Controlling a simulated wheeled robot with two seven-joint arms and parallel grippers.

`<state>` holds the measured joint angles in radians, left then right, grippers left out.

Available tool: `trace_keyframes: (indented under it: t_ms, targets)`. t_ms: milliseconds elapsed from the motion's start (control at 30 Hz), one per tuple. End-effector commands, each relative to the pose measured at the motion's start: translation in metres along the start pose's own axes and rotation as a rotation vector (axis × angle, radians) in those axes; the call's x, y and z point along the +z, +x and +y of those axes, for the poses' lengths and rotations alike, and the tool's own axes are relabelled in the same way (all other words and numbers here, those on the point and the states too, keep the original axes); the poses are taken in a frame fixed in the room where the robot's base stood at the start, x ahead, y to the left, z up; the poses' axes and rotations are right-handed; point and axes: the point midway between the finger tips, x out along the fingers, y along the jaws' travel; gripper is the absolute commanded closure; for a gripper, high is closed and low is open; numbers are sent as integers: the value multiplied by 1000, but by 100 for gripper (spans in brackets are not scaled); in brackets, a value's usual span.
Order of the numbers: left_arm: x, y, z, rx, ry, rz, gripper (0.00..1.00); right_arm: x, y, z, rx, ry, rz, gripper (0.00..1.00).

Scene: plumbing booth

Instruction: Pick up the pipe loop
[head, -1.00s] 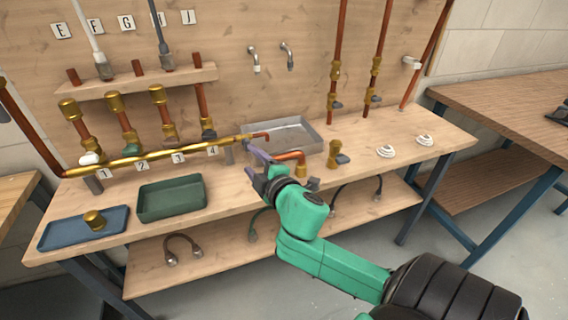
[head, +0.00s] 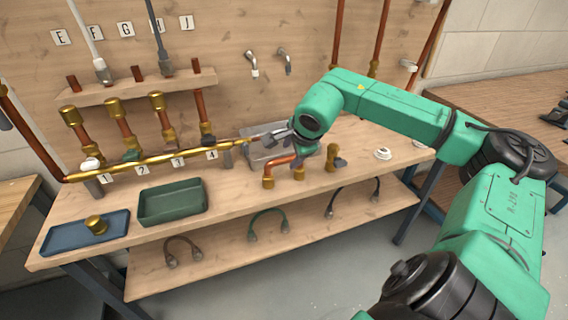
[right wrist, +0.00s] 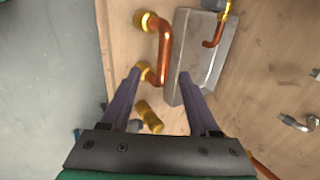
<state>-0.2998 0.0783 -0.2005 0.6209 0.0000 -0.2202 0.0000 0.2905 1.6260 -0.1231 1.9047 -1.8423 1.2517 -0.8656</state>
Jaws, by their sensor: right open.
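The pipe loop (head: 282,162) is a bent copper pipe with brass end fittings. It stands on the workbench in front of the grey tray. In the right wrist view the loop (right wrist: 164,45) lies just beyond the fingertips, with one brass end near the left fingertip. My right gripper (head: 276,136) reaches in from the right, above and behind the loop in the head view. In the right wrist view the gripper (right wrist: 160,74) is open with nothing between its fingers. My left gripper is not in view.
A grey tray (right wrist: 208,58) lies beside the loop. A brass valve (head: 332,158) stands to its right. The brass manifold pipe (head: 150,160) runs along the bench to the left. Green (head: 172,215) and blue (head: 62,237) trays stand at the front left.

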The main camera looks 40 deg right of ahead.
Motion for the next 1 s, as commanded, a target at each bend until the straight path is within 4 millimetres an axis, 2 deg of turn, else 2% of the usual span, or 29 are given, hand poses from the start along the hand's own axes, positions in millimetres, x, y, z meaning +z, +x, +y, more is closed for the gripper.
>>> trace_keyframes:
  t_ms: [33,67,200,467,633,867,900,967,1000]
  targets:
    - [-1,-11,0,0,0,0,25,3,4,-2,6,5,-9,39]
    - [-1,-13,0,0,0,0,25,3,10,-1,6,7,-8,39]
    - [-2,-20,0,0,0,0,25,3,40,-1,5,7,-7,39]
    - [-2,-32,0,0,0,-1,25,6,71,-5,4,6,-8,39]
    - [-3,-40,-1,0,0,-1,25,8,102,-7,4,5,-6,39]
    - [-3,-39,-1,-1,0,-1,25,7,109,-6,2,1,-3,39]
    - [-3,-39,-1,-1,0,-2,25,7,109,-6,2,1,-3,42]
    - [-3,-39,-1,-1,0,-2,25,7,109,-6,3,1,-3,65]
    - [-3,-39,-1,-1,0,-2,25,7,109,-6,3,1,-3,81]
